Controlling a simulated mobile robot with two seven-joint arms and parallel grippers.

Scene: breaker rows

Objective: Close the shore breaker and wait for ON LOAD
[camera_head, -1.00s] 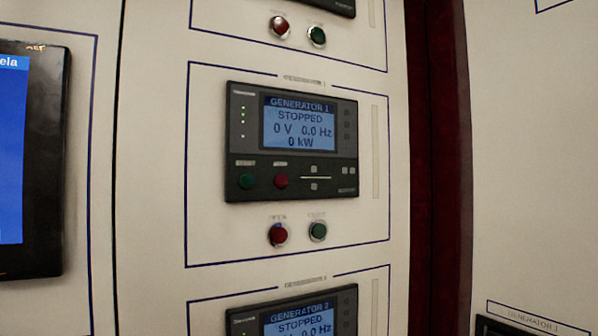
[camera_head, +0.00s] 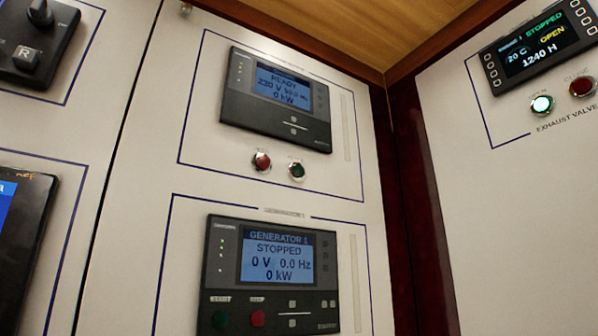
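A controller (camera_head: 276,98) sits in the upper blue-outlined panel. Its screen reads READY, about 220 V and 50 Hz, 0 kW; its title line is too blurred to read, so I cannot tell for sure that it is the shore one. Below it are a red button (camera_head: 262,161) on the left and a green button (camera_head: 297,171) on the right, with unreadable labels. Neither looks brightly lit. Neither of my grippers shows in the view.
Below is the GENERATOR 1 controller (camera_head: 270,272), reading STOPPED, 0 V. On the right wall, an exhaust valve display (camera_head: 541,47) reads STOPPED, OPEN, with a lit button (camera_head: 541,104) and a dark red button (camera_head: 582,87). A rotary switch (camera_head: 27,57) is at upper left.

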